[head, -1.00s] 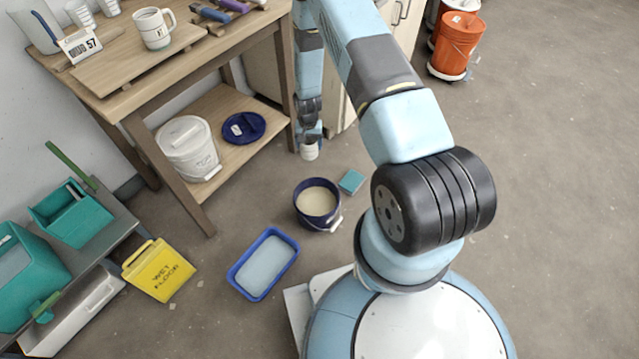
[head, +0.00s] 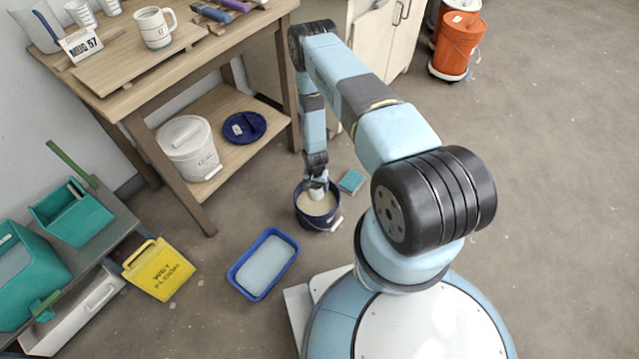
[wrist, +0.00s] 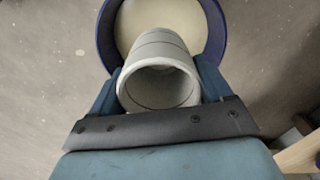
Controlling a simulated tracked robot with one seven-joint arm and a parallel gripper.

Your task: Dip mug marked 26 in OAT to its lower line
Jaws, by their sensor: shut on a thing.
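My gripper (wrist: 158,88) is shut on a pale grey mug (wrist: 157,62), with one finger on each side of it. In the wrist view I look at the mug's open end, and thin dark lines run around its wall. A dark blue bucket (head: 318,222) of cream-coloured glaze (wrist: 130,18) stands on the floor. In the head view the mug (head: 317,192) is over or in the bucket's mouth; I cannot tell whether it touches the glaze. No number on the held mug and no label on the bucket can be read.
A blue tray (head: 290,284) and a teal sponge (head: 351,181) lie near the bucket. The wooden workbench (head: 205,217) stands left, with another mug (head: 154,27) on top and a white bucket (head: 187,150) on its shelf. A yellow wet-floor sign (head: 158,270) is at left.

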